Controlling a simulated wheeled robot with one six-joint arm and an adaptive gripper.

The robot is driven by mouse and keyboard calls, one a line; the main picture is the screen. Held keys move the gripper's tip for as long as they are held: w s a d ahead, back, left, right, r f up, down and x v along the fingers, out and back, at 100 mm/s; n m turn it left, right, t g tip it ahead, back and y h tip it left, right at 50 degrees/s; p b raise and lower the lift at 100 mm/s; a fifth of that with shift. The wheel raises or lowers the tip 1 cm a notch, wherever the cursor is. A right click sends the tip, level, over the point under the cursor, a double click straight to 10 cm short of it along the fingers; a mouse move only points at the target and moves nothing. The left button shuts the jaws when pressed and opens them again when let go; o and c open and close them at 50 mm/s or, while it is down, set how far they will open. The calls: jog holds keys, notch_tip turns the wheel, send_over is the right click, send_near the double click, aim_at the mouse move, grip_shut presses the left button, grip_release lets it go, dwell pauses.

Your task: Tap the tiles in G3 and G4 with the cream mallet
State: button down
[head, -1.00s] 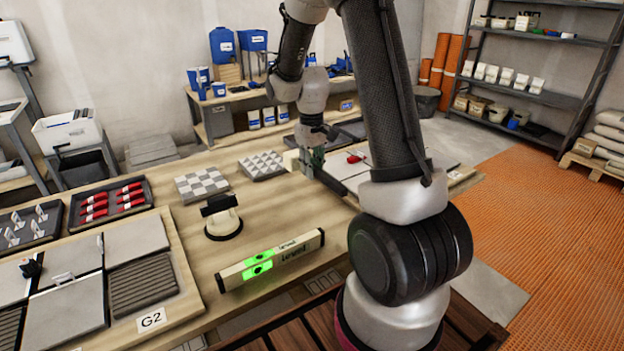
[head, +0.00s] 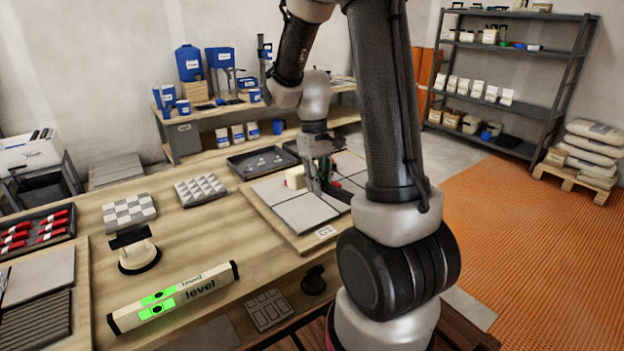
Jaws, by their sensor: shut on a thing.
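The cream mallet shows as a cream head (head: 294,177) at the left of my gripper (head: 318,184). My gripper is shut on the mallet and points down over a tile board (head: 287,239) at the back right of the bench. Pale grey tiles (head: 305,211) lie on this board under and in front of the mallet. A white label (head: 325,232) is on the board's front edge, too small to read surely. I cannot tell whether the mallet head touches a tile. My arm hides the board's right part. A bit of red shows behind the fingers.
Dark trays (head: 262,162) lie behind the board. Two patterned tile samples, one checkered (head: 129,211) and one textured (head: 201,190), lie left of it. A suction cup holder (head: 138,257) and a cream level (head: 175,297) with green windows stand at the front left. Bench between is clear.

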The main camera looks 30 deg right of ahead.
jog(key=shift+s+d, duration=0.45)
jog(key=shift+s, duration=0.25)
jog(key=shift+a+f, duration=0.1)
jog(key=shift+f, duration=0.1)
notch_tip(320, 180, down, 8)
jog(key=shift+w+r, duration=0.1)
jog(key=shift+r, duration=0.15)
notch_tip(320, 180, up, 4)
